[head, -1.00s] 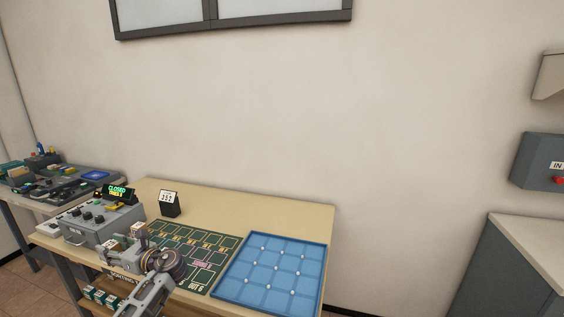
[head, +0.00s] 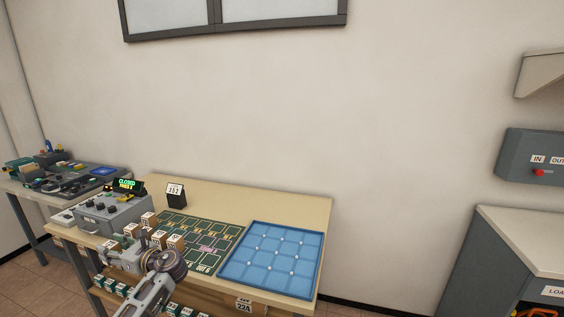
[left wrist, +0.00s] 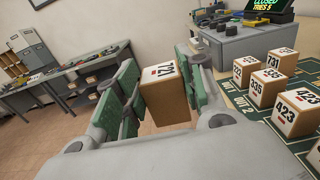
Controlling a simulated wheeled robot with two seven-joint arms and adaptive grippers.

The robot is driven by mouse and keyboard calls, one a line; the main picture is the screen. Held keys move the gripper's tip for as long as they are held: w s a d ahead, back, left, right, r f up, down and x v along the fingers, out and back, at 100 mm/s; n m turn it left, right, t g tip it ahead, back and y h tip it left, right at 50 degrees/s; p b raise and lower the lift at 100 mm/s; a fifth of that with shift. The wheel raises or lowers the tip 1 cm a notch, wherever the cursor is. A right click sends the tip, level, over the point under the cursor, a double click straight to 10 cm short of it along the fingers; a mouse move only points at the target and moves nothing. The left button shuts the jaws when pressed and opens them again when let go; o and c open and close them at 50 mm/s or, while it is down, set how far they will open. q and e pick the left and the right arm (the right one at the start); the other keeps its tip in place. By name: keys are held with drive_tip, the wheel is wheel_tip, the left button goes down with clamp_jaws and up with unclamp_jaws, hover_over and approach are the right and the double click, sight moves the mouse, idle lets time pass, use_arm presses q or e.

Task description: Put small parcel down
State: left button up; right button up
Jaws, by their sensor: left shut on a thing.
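The small parcel (left wrist: 164,94) is a brown box with a white top label reading 721. In the left wrist view it sits between the green finger pads of my left gripper (left wrist: 160,98), which is shut on it. In the head view my left gripper (head: 128,255) is over the front left part of the wooden table, and I cannot make out the held parcel there. Several similar numbered parcels (left wrist: 292,112) stand on the dark green mat (head: 205,236), right of the gripper in the wrist view. My right gripper is not in view.
A blue gridded tray (head: 272,258) lies right of the mat. A grey control box (head: 110,212) with a CLOSED display stands at the table's left. A small 352 sign (head: 175,193) stands behind the mat. A side table (head: 62,185) holds tools. A grey IN/OUT box (head: 545,158) is on the wall.

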use_arm(q)
drive_tip(key=shift+s+d+r+t, duration=0.1)
drive_tip(key=shift+s+t, duration=0.1)
drive_tip(key=shift+t, duration=0.1)
drive_tip(key=shift+w+d+m+t, duration=0.1)
drive_tip(key=shift+w+m+t, duration=0.25)
drive_tip(key=shift+w, duration=0.2)
drive_tip(key=w+d+r+m+t+h, duration=0.7)
drive_tip(key=w+d+r+t, duration=0.1)
drive_tip(key=w+d, duration=0.15)
drive_tip(key=s+d+r+m+t+h, duration=0.1)
drive_tip(key=d+r+m+t+h, duration=0.15)
drive_tip(key=d+h, duration=0.4)
drive_tip(key=s+d+r+m+t+h, duration=0.1)
drive_tip(key=s+d+r+m+h, duration=0.2)
drive_tip(key=d, duration=0.6)
drive_tip(key=s+d+f, duration=0.1)
drive_tip(key=s+f, duration=0.3)
drive_tip(key=f, duration=0.4)
drive_tip(key=s+d+f+m, duration=0.1)
drive_tip(key=s+f, duration=0.4)
drive_tip(key=f, duration=0.3)
drive_tip(key=s+d+f, duration=0.2)
drive_tip(key=s+f, duration=0.3)
drive_tip(key=f, duration=0.4)
drive_tip(key=shift+m+h, duration=0.3)
drive_tip(key=shift+h, duration=0.15)
